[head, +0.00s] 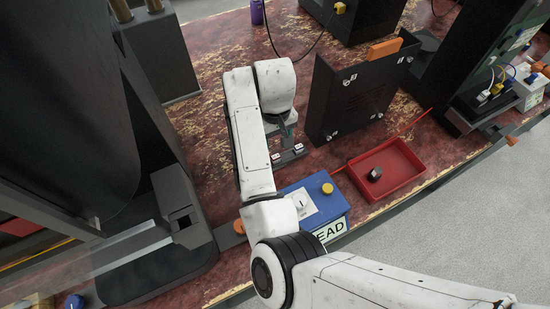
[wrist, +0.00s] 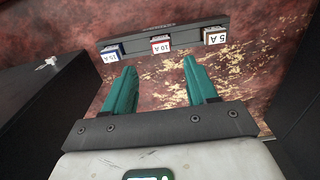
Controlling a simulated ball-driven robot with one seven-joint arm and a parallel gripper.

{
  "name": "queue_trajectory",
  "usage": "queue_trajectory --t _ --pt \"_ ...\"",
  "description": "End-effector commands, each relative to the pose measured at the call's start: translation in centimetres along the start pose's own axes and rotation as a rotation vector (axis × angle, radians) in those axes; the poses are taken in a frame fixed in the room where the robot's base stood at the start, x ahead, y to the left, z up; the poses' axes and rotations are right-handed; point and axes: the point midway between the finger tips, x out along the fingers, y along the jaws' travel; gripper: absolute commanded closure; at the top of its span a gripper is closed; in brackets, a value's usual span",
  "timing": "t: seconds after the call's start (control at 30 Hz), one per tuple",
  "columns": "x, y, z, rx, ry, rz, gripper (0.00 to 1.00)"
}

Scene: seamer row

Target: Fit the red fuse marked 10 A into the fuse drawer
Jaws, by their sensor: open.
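In the wrist view, the red fuse marked 10 A (wrist: 160,45) sits in the middle of a dark rack (wrist: 185,38). A blue fuse marked 15 A (wrist: 111,54) is on its left and a tan fuse marked 5 A (wrist: 215,37) on its right. My gripper (wrist: 160,68) is open and empty. Its teal fingers point at the rack, one to each side of the red fuse's line, with a gap before it. In the head view, my gripper (head: 286,130) is above the rack, partly hidden by my arm. I cannot make out the fuse drawer for certain.
A black panelled box (head: 345,95) stands right of my gripper. A red tray (head: 405,180) holding a dark round part (head: 375,173) and a blue box (head: 325,212) with a yellow button are near the front edge. A large dark machine (head: 60,110) fills the left.

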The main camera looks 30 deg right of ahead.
Motion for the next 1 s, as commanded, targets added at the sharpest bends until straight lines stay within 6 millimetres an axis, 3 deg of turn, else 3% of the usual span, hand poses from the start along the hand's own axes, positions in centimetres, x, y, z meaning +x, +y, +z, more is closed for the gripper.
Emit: queue_trajectory --t 0.4,0.73,1.0 --pt "4.8 -0.4 0.2 0.000 -0.002 0.000 0.43" --pt "5.4 -0.4 0.1 0.001 0.001 0.000 0.43" --pt "5.4 -0.4 0.1 0.001 0.001 0.000 0.68"
